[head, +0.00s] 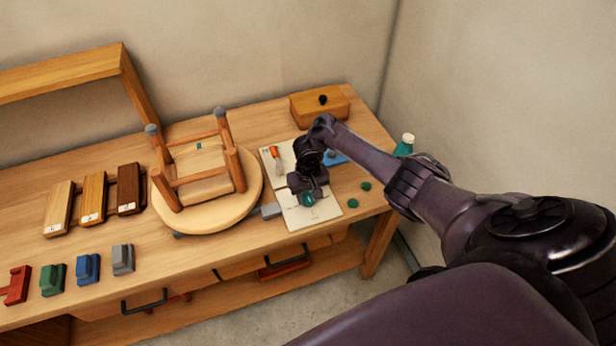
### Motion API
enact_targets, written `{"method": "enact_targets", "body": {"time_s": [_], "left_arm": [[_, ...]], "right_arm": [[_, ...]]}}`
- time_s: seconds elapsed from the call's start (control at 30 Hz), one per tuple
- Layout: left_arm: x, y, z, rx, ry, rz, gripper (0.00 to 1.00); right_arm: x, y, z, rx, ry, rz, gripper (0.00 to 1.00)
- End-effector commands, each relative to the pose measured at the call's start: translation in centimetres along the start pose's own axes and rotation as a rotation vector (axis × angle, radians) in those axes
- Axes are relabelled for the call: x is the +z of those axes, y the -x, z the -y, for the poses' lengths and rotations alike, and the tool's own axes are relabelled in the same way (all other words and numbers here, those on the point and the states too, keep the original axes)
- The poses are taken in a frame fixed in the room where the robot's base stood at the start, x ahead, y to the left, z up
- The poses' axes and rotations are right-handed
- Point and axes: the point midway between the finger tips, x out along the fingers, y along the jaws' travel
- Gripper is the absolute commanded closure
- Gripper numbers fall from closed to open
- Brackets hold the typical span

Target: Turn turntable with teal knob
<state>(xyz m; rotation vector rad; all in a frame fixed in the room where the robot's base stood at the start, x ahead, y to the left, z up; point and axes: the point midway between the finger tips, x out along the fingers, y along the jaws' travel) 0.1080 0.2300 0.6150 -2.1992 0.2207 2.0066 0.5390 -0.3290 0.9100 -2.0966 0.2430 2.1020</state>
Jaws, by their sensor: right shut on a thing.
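The round wooden turntable (251,206) is at the middle of the bench. An upside-down wooden stool (207,190) stands on it, legs up, with a small teal spot on its far side. My right gripper (308,194) is low over the white sheets right of the turntable, apart from its rim. It is shut on a teal round thing (307,200), which looks like the teal knob; the fingers partly hide it. I cannot tell whether the knob is joined to anything. My left gripper is out of view.
A grey block (271,211) sits close to the turntable's right rim. An orange-handled tool (276,158), green discs (366,186) and a wooden box (320,105) are near my right arm. Wood samples (93,199) and coloured blocks (88,268) lie left.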

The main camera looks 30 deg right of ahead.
Motion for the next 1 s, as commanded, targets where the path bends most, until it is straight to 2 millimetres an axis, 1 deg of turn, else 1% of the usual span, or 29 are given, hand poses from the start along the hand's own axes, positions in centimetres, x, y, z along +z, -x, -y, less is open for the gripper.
{"method": "enact_targets", "body": {"time_s": [0.03,0.37,0.4,0.57,0.87,0.97,1.0], "left_arm": [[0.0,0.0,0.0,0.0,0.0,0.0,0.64],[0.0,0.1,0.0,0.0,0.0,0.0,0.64],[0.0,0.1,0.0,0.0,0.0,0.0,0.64],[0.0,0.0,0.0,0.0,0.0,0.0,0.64],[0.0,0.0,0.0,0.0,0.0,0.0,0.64],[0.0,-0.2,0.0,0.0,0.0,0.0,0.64],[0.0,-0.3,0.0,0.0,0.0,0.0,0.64]], "right_arm": [[-0.5,0.5,0.0,-0.002,-0.008,-0.012,0.88],[-0.6,0.5,0.0,-0.002,-0.011,-0.014,0.88],[-0.6,0.5,0.0,-0.002,-0.01,-0.014,0.64],[-0.4,0.4,0.0,-0.002,-0.009,-0.01,0.44],[-0.2,0.3,0.0,-0.001,-0.006,-0.005,0.44],[-0.2,0.9,0.0,-0.002,-0.006,-0.005,0.44],[-0.3,1.4,0.0,-0.002,-0.007,-0.006,0.44]]}}
